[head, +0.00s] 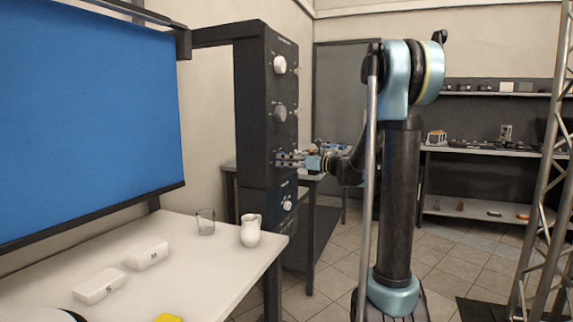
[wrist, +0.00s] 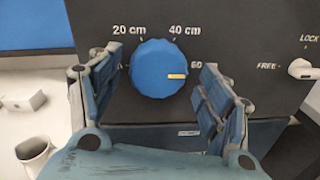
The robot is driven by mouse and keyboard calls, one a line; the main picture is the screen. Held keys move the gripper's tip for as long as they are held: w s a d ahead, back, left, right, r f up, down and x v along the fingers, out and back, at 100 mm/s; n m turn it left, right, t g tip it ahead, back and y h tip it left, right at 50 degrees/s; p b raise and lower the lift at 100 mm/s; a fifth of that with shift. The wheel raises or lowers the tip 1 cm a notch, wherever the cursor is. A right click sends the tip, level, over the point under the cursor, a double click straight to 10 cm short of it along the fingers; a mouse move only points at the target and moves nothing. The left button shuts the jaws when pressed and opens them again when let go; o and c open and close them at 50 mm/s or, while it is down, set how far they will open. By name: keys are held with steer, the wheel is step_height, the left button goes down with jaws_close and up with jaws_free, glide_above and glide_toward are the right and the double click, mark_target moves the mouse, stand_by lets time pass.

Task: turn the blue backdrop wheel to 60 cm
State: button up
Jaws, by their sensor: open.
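The blue wheel (wrist: 150,68) sits on a dark panel in the wrist view. Its yellow mark (wrist: 177,76) points right, toward the partly hidden "60" label (wrist: 196,66). The "20 cm" and "40 cm" labels are above the wheel. My gripper (wrist: 160,62) is open, with one finger on each side of the wheel; I cannot tell whether either touches it. In the head view my gripper (head: 291,159) is at the dark control column (head: 252,110), and the wheel is not clearly visible there. The blue backdrop (head: 85,115) hangs at the left.
A white lever (wrist: 301,68) beside LOCK and FREE labels is right of the wheel. Pale knobs (head: 280,65) are higher on the column. A white table (head: 205,275) in front holds a jug (head: 250,230), a glass (head: 206,222) and white boxes (head: 147,255).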

steer(key=v, duration=1.1)
steer(key=shift+d, duration=0.35)
steer(key=shift+s, duration=0.1)
steer(key=s+a+f+n+g+h, duration=0.15)
steer(key=s+f+n+h, duration=0.25)
steer(key=s+f+n, duration=0.45)
steer(key=s+f+n+g+h, duration=0.2)
steer(key=s+f+n+h, duration=0.25)
steer(key=s, duration=0.65)
steer(key=s+d+f+n+g+h, duration=0.1)
steer(key=s+d+f+n+h, duration=0.7)
steer(key=s+d+f+n, duration=0.4)
steer(key=s+d+f, duration=0.2)
steer(key=s, duration=0.2)
steer(key=shift+s+f, duration=0.25)
steer(key=shift+f, duration=0.05)
steer(key=shift+d, duration=0.1)
